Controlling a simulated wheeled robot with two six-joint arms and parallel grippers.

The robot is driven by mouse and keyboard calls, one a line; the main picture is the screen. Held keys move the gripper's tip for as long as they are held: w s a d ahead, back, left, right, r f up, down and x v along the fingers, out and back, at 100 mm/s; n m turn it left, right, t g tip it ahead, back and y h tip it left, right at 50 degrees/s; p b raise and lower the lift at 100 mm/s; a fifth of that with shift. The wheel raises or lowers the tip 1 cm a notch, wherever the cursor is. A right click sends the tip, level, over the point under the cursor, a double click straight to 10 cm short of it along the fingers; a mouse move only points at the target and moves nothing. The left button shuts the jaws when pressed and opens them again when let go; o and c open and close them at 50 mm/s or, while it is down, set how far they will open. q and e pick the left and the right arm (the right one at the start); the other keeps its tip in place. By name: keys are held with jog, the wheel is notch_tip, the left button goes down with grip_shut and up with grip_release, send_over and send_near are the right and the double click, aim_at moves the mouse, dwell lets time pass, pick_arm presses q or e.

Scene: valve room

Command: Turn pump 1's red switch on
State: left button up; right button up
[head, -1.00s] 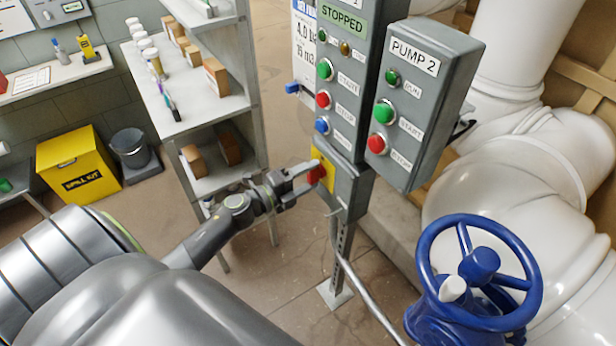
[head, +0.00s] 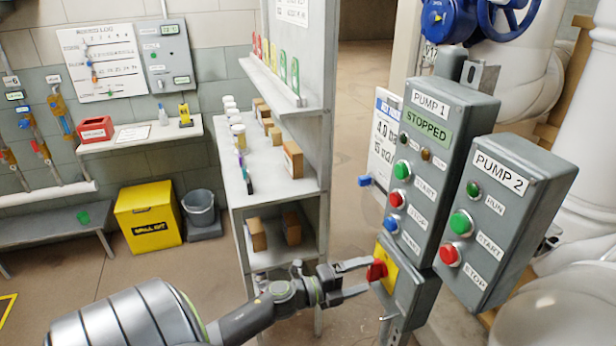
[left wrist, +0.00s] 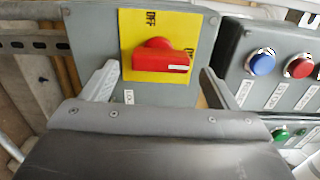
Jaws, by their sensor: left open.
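Pump 1's grey panel (head: 440,170) reads STOPPED on its green display (head: 428,129). Below its buttons is a yellow plate (head: 388,264) with the red switch (head: 377,271). In the left wrist view the red switch (left wrist: 160,58) lies crosswise on the yellow plate (left wrist: 130,30), with lettering above and to its right. My left gripper (head: 362,277) is open at the switch; in the left wrist view its fingers (left wrist: 158,80) stand on either side of the handle, with gaps visible. I cannot tell how deep the fingertips reach. My right gripper is out of view.
The pump 2 box (head: 515,210) stands just right of the panel. A blue valve wheel (head: 497,28) and white pipes are behind. A grey shelf (head: 275,195) with small boxes stands left, with a yellow spill kit (head: 148,215) and a bucket (head: 199,208) beyond.

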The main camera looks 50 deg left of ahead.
pick_arm(q)
jog(key=b+v, duration=0.2)
jog(key=v, duration=1.3)
jog(key=shift+s+b, duration=0.1)
jog(key=shift+b, duration=0.2)
jog(key=s+a+f+n+g+y, duration=0.25)
jog(key=f+n, duration=0.25)
jog(key=f, duration=0.5)
jog(key=s+a+f+n+g+y, duration=0.1)
jog(key=s+a+f+n+y, duration=0.2)
jog(key=f, duration=0.6)
jog(key=s+a+f+n+g+y, duration=0.2)
jog(key=a+f+n+y, duration=0.15)
jog(key=f+n, duration=0.45)
jog(key=s+d+f+n+g, duration=0.3)
jog(key=s+d+f+g, duration=0.2)
jog(key=s+d+f, duration=0.4)
jog(key=s+d+f+n+g+h, duration=0.1)
jog(key=s+d+f+n+g, duration=0.3)
jog(key=s+d+f, duration=0.4)
jog(key=s+f+g, duration=0.1)
jog(key=s+f, duration=0.2)
jog(key=f, duration=0.2)
jog(key=shift+s+d, duration=0.35)
jog(key=shift+s, duration=0.05)
